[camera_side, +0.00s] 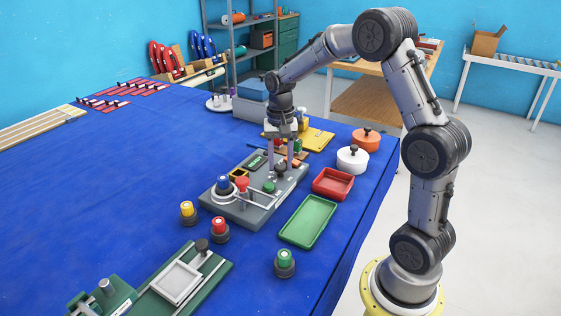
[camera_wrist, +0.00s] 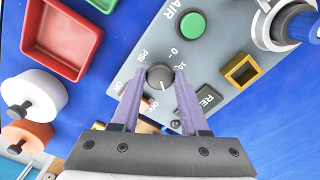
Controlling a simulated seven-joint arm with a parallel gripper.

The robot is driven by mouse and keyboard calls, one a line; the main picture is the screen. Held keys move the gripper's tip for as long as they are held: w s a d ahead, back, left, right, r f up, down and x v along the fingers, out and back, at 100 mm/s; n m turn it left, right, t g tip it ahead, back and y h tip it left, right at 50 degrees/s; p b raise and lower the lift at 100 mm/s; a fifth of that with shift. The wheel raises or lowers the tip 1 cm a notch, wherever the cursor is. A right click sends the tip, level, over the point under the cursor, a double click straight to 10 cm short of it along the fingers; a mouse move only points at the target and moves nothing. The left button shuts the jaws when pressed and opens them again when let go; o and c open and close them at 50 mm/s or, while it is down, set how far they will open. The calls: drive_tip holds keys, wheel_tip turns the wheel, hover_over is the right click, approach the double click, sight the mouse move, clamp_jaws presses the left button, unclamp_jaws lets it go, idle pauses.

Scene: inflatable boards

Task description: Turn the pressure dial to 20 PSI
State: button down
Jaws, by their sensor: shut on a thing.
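The pressure dial (camera_wrist: 160,76) is a round dark grey knob on a light grey panel (camera_wrist: 222,82). A pale line shows on its lower half in the wrist view. Small white markings surround it, among them "PSI" and "0"; the others are hard to read. My gripper (camera_wrist: 159,77) points down over the panel, with one purple finger on each side of the knob, shut on it. In the side view my gripper (camera_side: 281,163) is at the far right part of the panel (camera_side: 247,210), where the dial is small and partly hidden.
A green button (camera_wrist: 192,25), a yellow square socket (camera_wrist: 241,70) and a blue-topped knob (camera_wrist: 300,25) are on the panel near the dial. A red tray (camera_side: 333,184), a green tray (camera_side: 308,221) and lidded white (camera_side: 352,160) and orange (camera_side: 366,140) pots stand to its right.

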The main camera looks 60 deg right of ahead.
sight(281, 165)
drive_tip(key=shift+r+m, duration=0.1)
drive_tip(key=shift+m, duration=0.8)
drive_tip(key=shift+c, duration=2.1)
unclamp_jaws()
wheel_tip(281, 165, up, 14)
